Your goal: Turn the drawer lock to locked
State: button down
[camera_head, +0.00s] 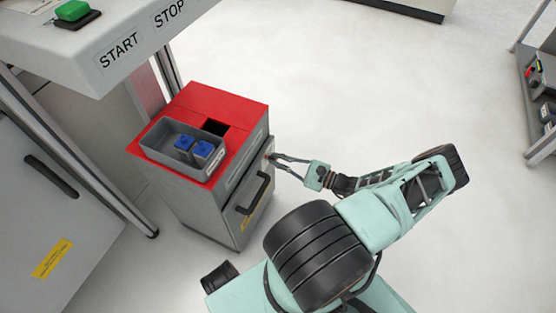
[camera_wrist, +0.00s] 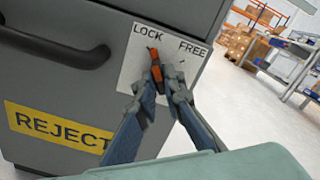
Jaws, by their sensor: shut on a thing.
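The drawer lock is an orange-red knob (camera_wrist: 153,57) on a pale plate (camera_wrist: 135,72) marked LOCK at upper left and FREE at upper right. The knob's visible end points up and slightly left, toward the word LOCK. My gripper (camera_wrist: 163,76) is shut on the knob; its fingertips hide the knob's lower part. In the head view my gripper (camera_head: 273,158) reaches the upper right of the grey cabinet's front (camera_head: 232,208). The drawer front (camera_wrist: 85,88) with its dark handle (camera_wrist: 55,46) is left of the plate and looks closed.
The cabinet's red top (camera_head: 222,100) carries a grey tray (camera_head: 157,151) with blue items. A bench (camera_head: 95,50) with a green button stands at the left. Open floor (camera_head: 350,90) lies right of the cabinet. Shelves with boxes (camera_wrist: 240,42) stand farther back.

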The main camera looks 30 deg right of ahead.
jog(key=shift+n, duration=0.9)
jog(key=c, duration=2)
grip_release()
jog(key=shift+c, duration=0.2)
jog(key=shift+s, duration=0.1)
jog(key=v, duration=1.2)
jog(key=shift+r, duration=0.1)
